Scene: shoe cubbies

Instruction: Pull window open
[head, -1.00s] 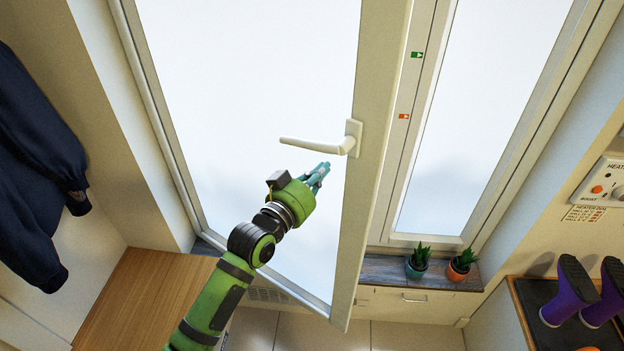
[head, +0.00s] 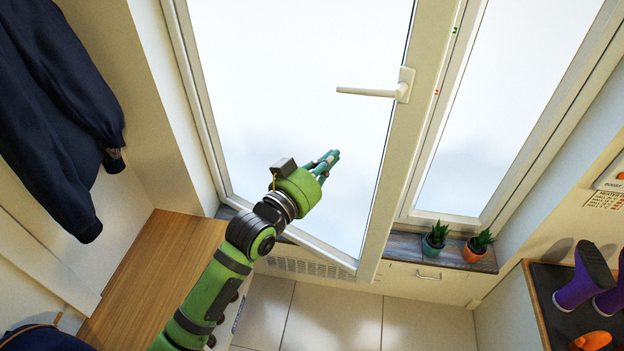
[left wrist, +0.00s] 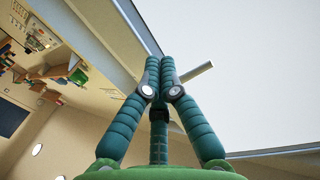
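The window sash (head: 376,225) has a pale frame and a bright pane (head: 300,75). My right gripper is not in view.
Two potted plants, one teal pot (head: 432,246) and one orange pot (head: 474,252), stand on the dark sill (head: 405,271) at right. A dark jacket (head: 55,120) hangs at left above a wooden bench top (head: 165,265).

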